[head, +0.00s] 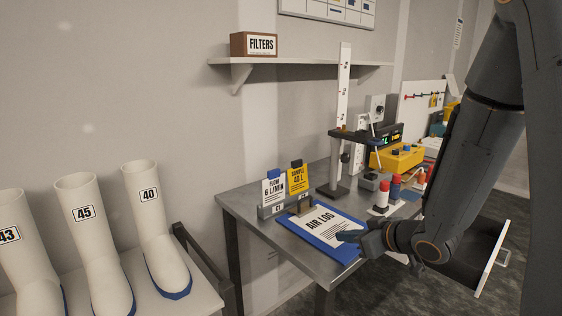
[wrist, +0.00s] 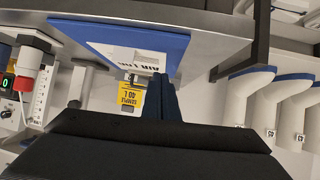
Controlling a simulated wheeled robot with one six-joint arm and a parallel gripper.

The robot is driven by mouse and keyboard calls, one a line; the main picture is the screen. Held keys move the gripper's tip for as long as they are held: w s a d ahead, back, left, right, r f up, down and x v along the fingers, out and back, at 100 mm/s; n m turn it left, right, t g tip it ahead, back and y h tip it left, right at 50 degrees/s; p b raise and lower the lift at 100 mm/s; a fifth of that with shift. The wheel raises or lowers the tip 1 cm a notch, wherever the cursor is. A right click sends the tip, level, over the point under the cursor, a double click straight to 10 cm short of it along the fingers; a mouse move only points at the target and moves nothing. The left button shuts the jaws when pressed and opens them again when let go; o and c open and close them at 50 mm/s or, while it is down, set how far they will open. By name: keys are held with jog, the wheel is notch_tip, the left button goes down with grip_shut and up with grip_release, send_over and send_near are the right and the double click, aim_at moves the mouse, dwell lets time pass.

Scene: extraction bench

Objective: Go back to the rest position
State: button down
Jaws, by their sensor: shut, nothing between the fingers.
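My gripper (head: 345,236) is in front of the bench, over the right edge of the blue clipboard marked AIR LOG (head: 318,228) in the head view. Its fingers are together with nothing between them. In the wrist view the closed fingers (wrist: 161,98) point toward the clipboard (wrist: 172,47), which shows as a blue board with a white sheet. Whether the fingertips touch the clipboard cannot be told. My arm comes in from the upper right and bends at a low elbow beside the bench.
White and yellow cards (head: 298,179) stand behind the clipboard on the metal bench (head: 238,201). Red- and blue-capped bottles (head: 383,196) and a yellow device (head: 397,157) stand to the right. An open drawer (head: 484,262) juts out below right. White boots (head: 98,240) stand at left.

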jog(key=s+d+f+m+g+h, duration=0.2)
jog(key=s+d+m+g+h, duration=0.2)
jog(key=s+d+m+h, duration=0.25)
jog(key=s+a+g, duration=0.4)
jog(key=s+g, duration=0.1)
jog(key=s, duration=0.9)
jog(key=shift+s+a+m, duration=0.2)
jog(key=shift+s+m, duration=0.15)
jog(key=shift+s, duration=0.05)
jog(key=shift+r, duration=0.1)
